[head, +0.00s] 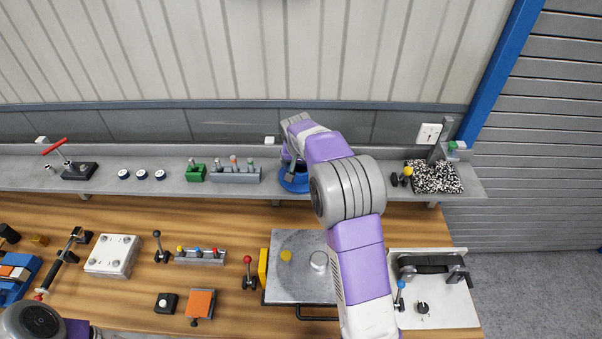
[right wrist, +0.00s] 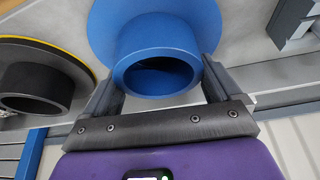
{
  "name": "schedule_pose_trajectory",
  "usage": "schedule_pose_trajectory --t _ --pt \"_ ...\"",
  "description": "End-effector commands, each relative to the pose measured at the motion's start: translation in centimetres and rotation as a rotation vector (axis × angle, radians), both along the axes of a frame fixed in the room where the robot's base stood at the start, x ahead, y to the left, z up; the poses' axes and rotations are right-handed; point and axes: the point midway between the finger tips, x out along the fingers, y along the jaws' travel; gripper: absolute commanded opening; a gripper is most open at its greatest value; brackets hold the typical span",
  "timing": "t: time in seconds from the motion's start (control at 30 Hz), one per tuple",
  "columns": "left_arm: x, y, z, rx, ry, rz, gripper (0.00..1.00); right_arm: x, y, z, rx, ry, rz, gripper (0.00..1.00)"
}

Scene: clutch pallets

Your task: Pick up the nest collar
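A blue collar (head: 294,183), which I take for the nest collar, stands on the grey back shelf, partly hidden by my right arm in the head view. In the right wrist view, the blue collar (right wrist: 160,55) shows as a short round tube on a wide flat flange. My right gripper (right wrist: 163,82) has one finger on each side of the tube. The fingers are spread wide; I cannot tell whether they touch it. In the head view, the right gripper (head: 291,150) is mostly hidden behind its own wrist. My left gripper is out of view.
A black collar with a yellow-edged flange (right wrist: 40,85) is beside the blue one. On the shelf are a grey block with several pegs (head: 235,175), a green block (head: 196,173) and a speckled pad (head: 436,177). A metal plate (head: 300,265) lies on the wooden bench.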

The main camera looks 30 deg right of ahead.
Motion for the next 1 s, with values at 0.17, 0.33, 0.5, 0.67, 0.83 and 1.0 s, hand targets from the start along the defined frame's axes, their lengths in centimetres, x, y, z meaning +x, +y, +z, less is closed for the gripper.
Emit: schedule_pose_trajectory --t 0.17,0.33,0.5,0.67,0.83,1.0 --pt "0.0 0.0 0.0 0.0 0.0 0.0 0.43 0.0 0.0 0.1 -0.001 -0.003 -0.001 0.5" --pt "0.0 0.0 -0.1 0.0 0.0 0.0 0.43 0.1 0.0 0.7 -0.001 -0.005 0.0 0.5" --pt "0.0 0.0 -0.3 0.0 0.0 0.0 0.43 0.1 0.0 3.4 -0.001 -0.008 0.001 0.5" --pt "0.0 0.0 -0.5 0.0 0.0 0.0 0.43 0.1 0.0 6.8 -0.001 -0.008 0.001 0.5" --pt "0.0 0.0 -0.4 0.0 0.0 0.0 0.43 0.1 0.0 9.2 -0.001 -0.004 -0.001 0.5" --pt "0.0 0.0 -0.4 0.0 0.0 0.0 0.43 0.0 0.0 10.1 -0.001 -0.002 0.0 0.5"
